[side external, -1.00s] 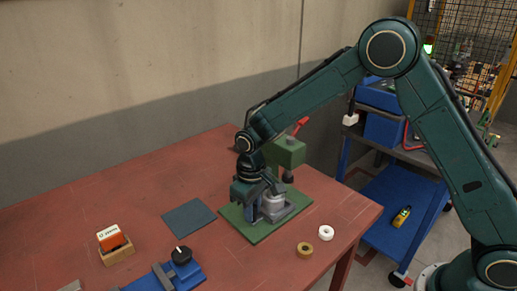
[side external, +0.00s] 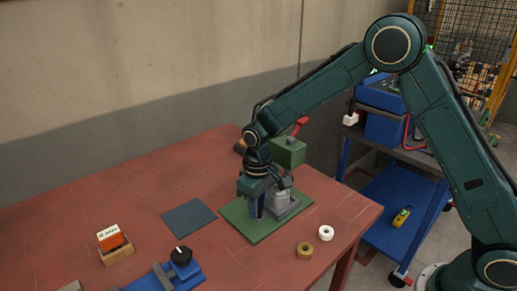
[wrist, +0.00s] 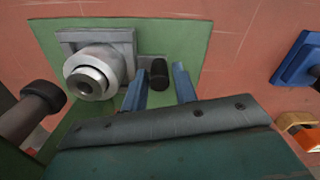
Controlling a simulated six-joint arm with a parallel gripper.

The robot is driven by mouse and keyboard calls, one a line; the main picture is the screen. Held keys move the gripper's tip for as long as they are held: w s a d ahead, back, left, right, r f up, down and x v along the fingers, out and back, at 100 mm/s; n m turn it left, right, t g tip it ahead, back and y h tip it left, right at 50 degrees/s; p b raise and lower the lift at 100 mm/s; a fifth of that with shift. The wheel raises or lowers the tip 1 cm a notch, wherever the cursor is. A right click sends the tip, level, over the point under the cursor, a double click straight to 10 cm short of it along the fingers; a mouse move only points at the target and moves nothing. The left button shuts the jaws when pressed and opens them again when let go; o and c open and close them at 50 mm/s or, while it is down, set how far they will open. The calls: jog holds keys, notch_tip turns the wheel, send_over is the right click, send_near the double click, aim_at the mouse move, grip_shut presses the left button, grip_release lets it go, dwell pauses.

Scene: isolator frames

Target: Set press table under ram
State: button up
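The press stands on a green base plate (side external: 238,222), with a green head (side external: 288,151) and a red lever (side external: 300,124) above. The press table is a grey block carrying a round, holed cylinder (wrist: 92,73); it also shows in the side view (side external: 287,208), partly behind my gripper. A black knob (wrist: 159,73) sticks out beside the block. My gripper (side external: 260,212) is low over the plate, its two blue fingers (wrist: 158,88) apart on either side of the knob, with small gaps visible. A dark cylinder (wrist: 38,100), perhaps the ram, shows at left in the wrist view.
A white ring (side external: 326,232) and a tan ring (side external: 305,250) lie right of the plate. A dark blue mat (side external: 188,219) lies to its left. A blue fixture with a black knob (side external: 180,256) and an orange-and-white block in a wooden holder (side external: 117,255) stand at the front left.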

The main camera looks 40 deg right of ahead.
notch_tip(320, 180, up, 13)
jog(key=shift+r, duration=0.2)
dwell(0.4)
jog(key=c, duration=0.6)
jog(key=shift+w, duration=0.1)
grip_shut()
jog(key=w+a+f+n+h, duration=0.2)
jog(key=a+f+n, duration=0.2)
jog(key=a+n, duration=0.5)
jog(key=n, duration=0.3)
jog(key=shift+f+g+h, duration=0.3)
jog(key=shift+g+h, duration=0.1)
